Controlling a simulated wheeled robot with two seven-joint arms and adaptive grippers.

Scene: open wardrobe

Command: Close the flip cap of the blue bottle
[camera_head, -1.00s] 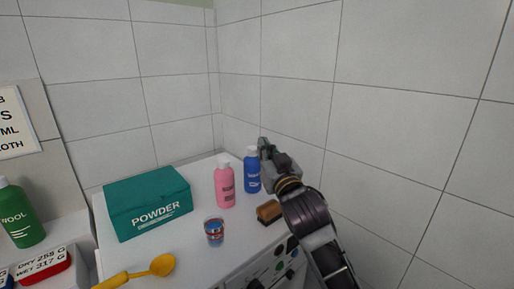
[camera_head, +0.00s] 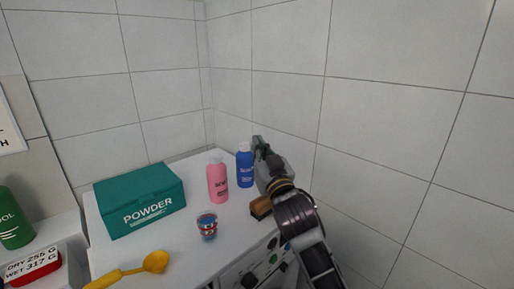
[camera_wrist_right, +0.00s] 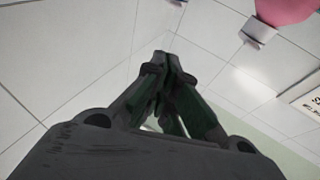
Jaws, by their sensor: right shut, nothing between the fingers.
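The blue bottle (camera_head: 245,170) stands upright at the back right of the white top, with a white cap (camera_head: 244,147). I cannot tell whether its cap is open or shut. My right gripper (camera_head: 258,143) is just right of the cap, at about cap height in the picture; contact cannot be told. In the right wrist view its fingers (camera_wrist_right: 167,62) are shut together with nothing between them. A small white piece (camera_wrist_right: 178,3) at that view's top edge may be the blue bottle's cap. My left gripper is not in view.
A pink bottle (camera_head: 217,182) stands just left of the blue one. A brush (camera_head: 261,207) lies below my right gripper. A cup (camera_head: 207,225), a yellow scoop (camera_head: 140,268) and a green powder box (camera_head: 140,200) are further left. Tiled walls (camera_head: 400,120) close the back and right.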

